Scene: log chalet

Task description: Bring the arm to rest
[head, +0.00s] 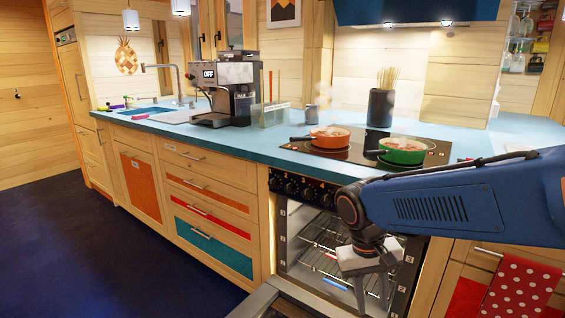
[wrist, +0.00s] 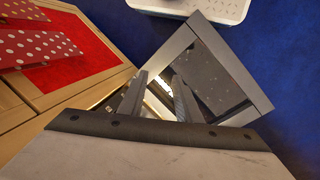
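My arm reaches in from the right in the head view, its blue link level with the countertop edge. It bends down at the wrist. My gripper (head: 372,298) points downward in front of the open oven (head: 322,245). Its two fingers are apart with nothing between them. In the wrist view my gripper (wrist: 160,84) also shows spread, empty fingers. Beneath them is the lowered oven door (wrist: 235,75), with a grey frame and dark glass. Whether the fingers touch the door cannot be told.
Two pots, orange (head: 329,137) and green (head: 402,150), stand on the hob (head: 350,152). A coffee machine (head: 235,92) stands further left. A red dotted towel (head: 515,285) hangs at lower right. The dark blue floor (head: 90,240) is clear at left. A white tray (wrist: 228,8) lies beyond the door.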

